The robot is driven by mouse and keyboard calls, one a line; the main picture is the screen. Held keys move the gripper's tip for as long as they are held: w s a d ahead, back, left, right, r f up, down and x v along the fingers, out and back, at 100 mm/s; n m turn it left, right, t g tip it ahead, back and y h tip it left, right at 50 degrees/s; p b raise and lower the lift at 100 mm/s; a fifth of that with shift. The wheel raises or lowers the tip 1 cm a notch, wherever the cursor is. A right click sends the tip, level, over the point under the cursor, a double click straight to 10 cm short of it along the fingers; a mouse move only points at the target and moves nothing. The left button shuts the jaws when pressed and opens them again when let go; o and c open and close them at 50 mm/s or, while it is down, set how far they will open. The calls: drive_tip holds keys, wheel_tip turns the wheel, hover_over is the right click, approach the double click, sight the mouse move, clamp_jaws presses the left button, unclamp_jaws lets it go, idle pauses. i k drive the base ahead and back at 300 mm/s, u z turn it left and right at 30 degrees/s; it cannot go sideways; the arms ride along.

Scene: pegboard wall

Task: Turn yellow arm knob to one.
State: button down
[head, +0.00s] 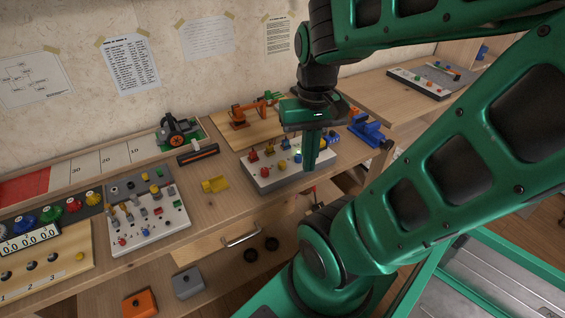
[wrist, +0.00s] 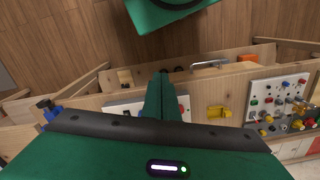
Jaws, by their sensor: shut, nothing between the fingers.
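A pale panel box (head: 290,181) with red, yellow and blue knobs stands on the bench in the head view. Small yellow knobs (head: 268,148) show on its top, left of my gripper; I cannot tell which is the yellow arm knob, or read its setting. My gripper (head: 311,166) is shut and empty, pointing down over the right part of the panel. I cannot tell whether its tips touch anything. In the wrist view the shut fingers (wrist: 163,78) hide most of the panel (wrist: 119,104), and no yellow knob on it is clear.
A blue vise (head: 369,131) is close on the right. An orange arm model (head: 240,117) stands behind the panel. A yellow block (head: 214,185) and a white switch panel (head: 150,222) are to the left.

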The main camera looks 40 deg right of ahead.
sight(281, 164)
drive_tip(key=u, duration=1.05)
drive_tip(key=k, duration=1.45)
drive_tip(key=z, duration=1.4)
drive_tip(key=i, duration=1.05)
drive_tip(key=z, duration=0.05)
